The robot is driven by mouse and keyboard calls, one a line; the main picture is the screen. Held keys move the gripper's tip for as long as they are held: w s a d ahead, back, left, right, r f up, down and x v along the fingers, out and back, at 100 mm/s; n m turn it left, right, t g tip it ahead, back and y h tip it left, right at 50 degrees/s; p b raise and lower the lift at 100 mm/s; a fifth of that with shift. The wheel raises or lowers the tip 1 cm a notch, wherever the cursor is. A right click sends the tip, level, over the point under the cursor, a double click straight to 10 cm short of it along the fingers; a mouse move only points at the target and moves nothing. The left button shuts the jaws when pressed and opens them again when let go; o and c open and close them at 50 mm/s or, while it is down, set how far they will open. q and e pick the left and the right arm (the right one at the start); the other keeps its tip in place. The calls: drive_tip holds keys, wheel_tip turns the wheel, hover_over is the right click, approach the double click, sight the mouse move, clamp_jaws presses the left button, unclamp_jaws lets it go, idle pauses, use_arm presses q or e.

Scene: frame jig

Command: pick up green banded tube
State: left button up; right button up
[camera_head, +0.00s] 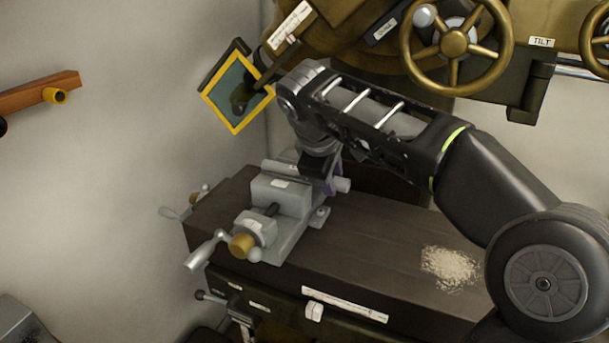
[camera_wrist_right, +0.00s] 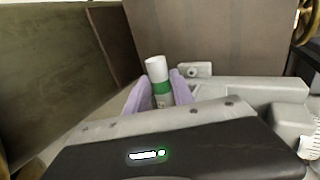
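The green banded tube (camera_wrist_right: 158,80) shows in the right wrist view as a white, slightly tilted cylinder with a green band. My right gripper (camera_wrist_right: 160,88) has its two purple fingers on either side of the tube. The gaps are too small to tell whether the fingers press on it. The tube's lower end is hidden behind a grey edge. In the head view my right gripper (camera_head: 328,184) points down at the grey vise's back right side, largely hidden by my arm. The tube cannot be made out there. My left gripper is not in view.
The grey vise (camera_head: 285,222) with a handle stands on a dark bench (camera_head: 350,250). A pale granular pile (camera_head: 450,267) lies on the bench at right. A yellow-framed panel (camera_head: 236,95) and a brass handwheel (camera_head: 454,42) hang above. The bench's middle is clear.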

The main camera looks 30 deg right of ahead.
clamp_jaws()
idle(0.5)
drive_tip(key=shift+a+r, duration=0.1)
drive_tip(key=shift+r, duration=0.1)
wheel_tip(320, 180, up, 7)
drive_tip(key=p, duration=0.5)
drive_tip(key=s+a, duration=1.1)
drive_tip(key=a, duration=0.5)
drive_tip(key=shift+s+a+f, duration=0.15)
drive_tip(key=shift+s+f, duration=0.05)
